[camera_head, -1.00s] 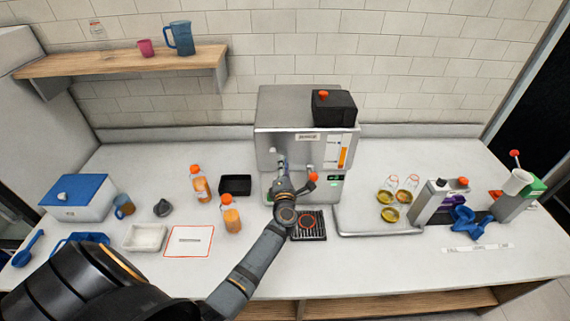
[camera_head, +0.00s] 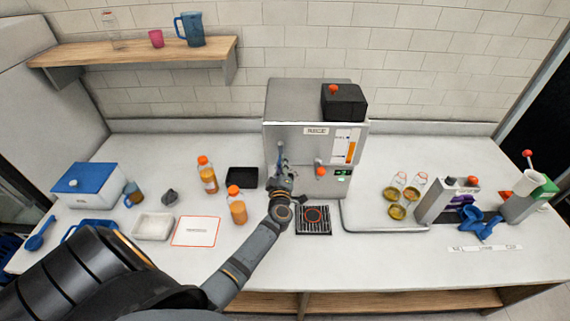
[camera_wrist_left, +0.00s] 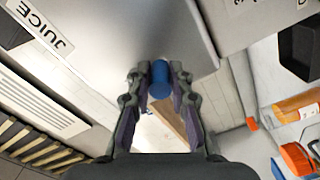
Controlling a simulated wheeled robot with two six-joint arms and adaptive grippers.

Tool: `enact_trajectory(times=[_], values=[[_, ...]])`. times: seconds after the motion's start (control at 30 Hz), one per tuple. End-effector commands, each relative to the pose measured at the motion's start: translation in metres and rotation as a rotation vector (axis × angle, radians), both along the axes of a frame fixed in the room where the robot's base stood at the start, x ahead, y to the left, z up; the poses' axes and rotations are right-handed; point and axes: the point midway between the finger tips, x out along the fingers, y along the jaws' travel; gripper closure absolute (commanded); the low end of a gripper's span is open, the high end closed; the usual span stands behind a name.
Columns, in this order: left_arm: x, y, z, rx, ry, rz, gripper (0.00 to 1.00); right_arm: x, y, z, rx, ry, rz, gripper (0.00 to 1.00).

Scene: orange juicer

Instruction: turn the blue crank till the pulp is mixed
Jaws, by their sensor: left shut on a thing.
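The silver juicer (camera_head: 290,100) stands against the back wall, with a JUICE label on its front. My left gripper (camera_head: 281,176) is at the lower left of that front. In the left wrist view its two fingers (camera_wrist_left: 161,88) are shut on the blue crank's handle (camera_wrist_left: 160,76), a short blue cylinder between the fingertips. In the head view a thin bluish part of the crank (camera_head: 281,153) shows above the gripper; the rest is hidden behind it. The pulp cannot be seen. My right gripper is not in view.
A black drip grate (camera_head: 314,229) lies before the juicer. Orange bottles (camera_head: 237,208) and a black tray (camera_head: 242,177) stand left of it. A metal tray (camera_head: 385,229) and glasses (camera_head: 397,212) are to the right. The counter front beside the white card (camera_head: 196,231) is clear.

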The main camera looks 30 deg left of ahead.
Motion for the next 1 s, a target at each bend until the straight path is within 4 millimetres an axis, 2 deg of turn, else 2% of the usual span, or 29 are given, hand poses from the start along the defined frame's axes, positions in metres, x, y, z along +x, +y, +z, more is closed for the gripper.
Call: enact_trajectory(times=[0.47, 1.0], values=[[-0.011, 0.017, 0.002, 0.383, 0.237, 0.000, 1.00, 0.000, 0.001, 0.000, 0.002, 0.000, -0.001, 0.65], [-0.020, 0.033, 0.016, 0.819, 0.503, 0.001, 1.00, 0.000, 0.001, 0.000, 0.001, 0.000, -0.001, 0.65]])
